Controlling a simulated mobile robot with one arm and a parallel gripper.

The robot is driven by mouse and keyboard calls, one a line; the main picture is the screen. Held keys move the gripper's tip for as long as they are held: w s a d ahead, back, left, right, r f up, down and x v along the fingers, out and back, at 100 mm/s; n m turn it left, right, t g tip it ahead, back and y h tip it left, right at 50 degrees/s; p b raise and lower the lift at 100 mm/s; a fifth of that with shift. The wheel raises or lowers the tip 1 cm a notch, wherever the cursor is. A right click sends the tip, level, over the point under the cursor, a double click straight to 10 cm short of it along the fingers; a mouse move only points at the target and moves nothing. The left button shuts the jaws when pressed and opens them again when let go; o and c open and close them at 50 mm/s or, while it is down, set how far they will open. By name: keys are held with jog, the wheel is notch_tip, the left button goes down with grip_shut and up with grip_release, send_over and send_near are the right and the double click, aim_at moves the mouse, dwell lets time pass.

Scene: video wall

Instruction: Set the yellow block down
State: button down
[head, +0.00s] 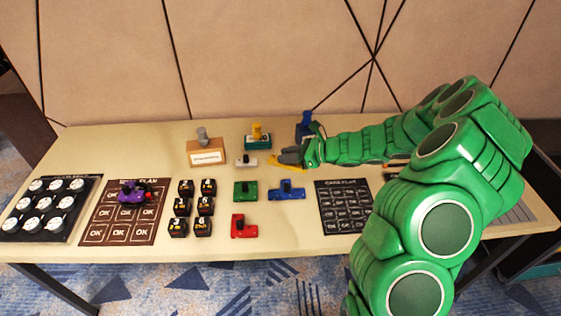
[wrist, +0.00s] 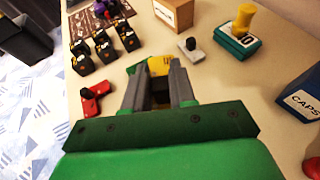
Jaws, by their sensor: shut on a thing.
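The yellow block (head: 287,165) is at the end of my gripper (head: 290,157), over the back middle of the table (head: 205,245) in the head view. In the wrist view the yellow block (wrist: 158,65) shows between the grey fingertips of my gripper (wrist: 158,80), which is shut on it. The fingers hide part of the block. I cannot tell whether its underside touches the table.
A white block (head: 246,161), a teal box (head: 258,143) and a blue box (head: 302,135) stand nearby. Green (head: 245,192), blue (head: 287,191) and red (head: 243,229) blocks lie in front. A black board (head: 343,207) lies to the right. Bare tabletop lies between them.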

jog(key=w+f, duration=0.2)
jog(key=w, duration=0.1)
jog(key=w+a+f, duration=0.1)
jog(key=w+f, duration=0.2)
jog(key=w, duration=0.1)
jog(key=w+f, duration=0.2)
jog(key=w, duration=0.1)
jog(key=shift+w+a+f, duration=0.2)
jog(key=shift+w+f, duration=0.05)
jog(key=shift+w, duration=0.15)
jog(key=shift+w+a+f, duration=0.1)
jog(key=shift+w+f, duration=0.6)
jog(key=shift+w, duration=0.05)
jog(key=shift+w+f, duration=0.2)
jog(key=shift+f, duration=1.6)
jog(key=c, duration=0.9)
grip_release()
jog(key=shift+f, duration=0.1)
